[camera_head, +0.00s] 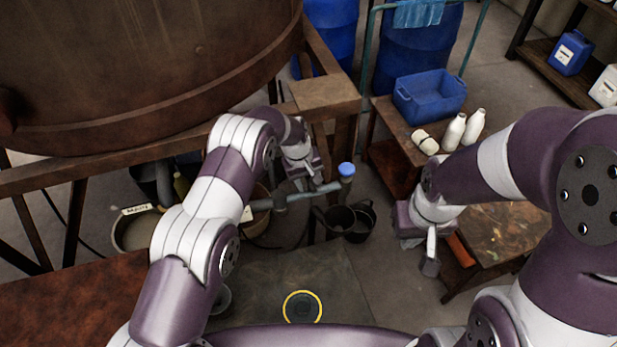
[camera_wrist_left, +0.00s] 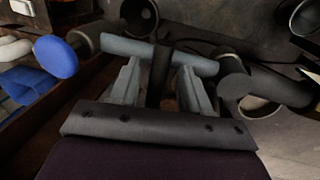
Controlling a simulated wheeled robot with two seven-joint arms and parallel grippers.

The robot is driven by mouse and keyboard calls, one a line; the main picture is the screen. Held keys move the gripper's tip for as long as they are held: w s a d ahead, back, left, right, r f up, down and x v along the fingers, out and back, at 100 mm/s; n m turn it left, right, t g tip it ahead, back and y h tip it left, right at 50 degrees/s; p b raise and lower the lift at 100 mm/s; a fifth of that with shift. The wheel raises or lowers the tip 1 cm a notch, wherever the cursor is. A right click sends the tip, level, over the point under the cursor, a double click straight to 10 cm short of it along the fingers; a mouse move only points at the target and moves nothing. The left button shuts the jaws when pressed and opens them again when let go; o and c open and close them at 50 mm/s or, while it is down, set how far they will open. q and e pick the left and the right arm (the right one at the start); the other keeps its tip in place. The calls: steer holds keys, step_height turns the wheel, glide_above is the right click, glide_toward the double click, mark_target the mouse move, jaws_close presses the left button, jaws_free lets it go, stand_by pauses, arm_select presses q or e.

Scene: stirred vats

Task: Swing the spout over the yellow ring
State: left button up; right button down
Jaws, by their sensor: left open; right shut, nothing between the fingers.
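The yellow ring (camera_head: 302,292) lies on a dark, stained surface at the front middle, around a small dark round patch. Behind it is a grey-blue pipe (camera_head: 328,187), apparently the spout's bar, with a blue round cap (camera_head: 346,169) at its right end. Contact cannot be told. My right gripper (camera_head: 431,262) is shut and empty, well right of the pipe.
A large rusty vat (camera_head: 150,70) stands at back left on a frame. Dark buckets (camera_head: 340,218) stand behind the ring. A labelled container (camera_head: 133,233) is at left. A blue crate (camera_head: 430,97) and white bottles (camera_head: 455,131) stand on a bench at right.

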arm_select(q)
steer(key=shift+w+f, duration=0.1)
steer(key=shift+f, duration=0.15)
steer(key=shift+d, duration=0.1)
jaws_close()
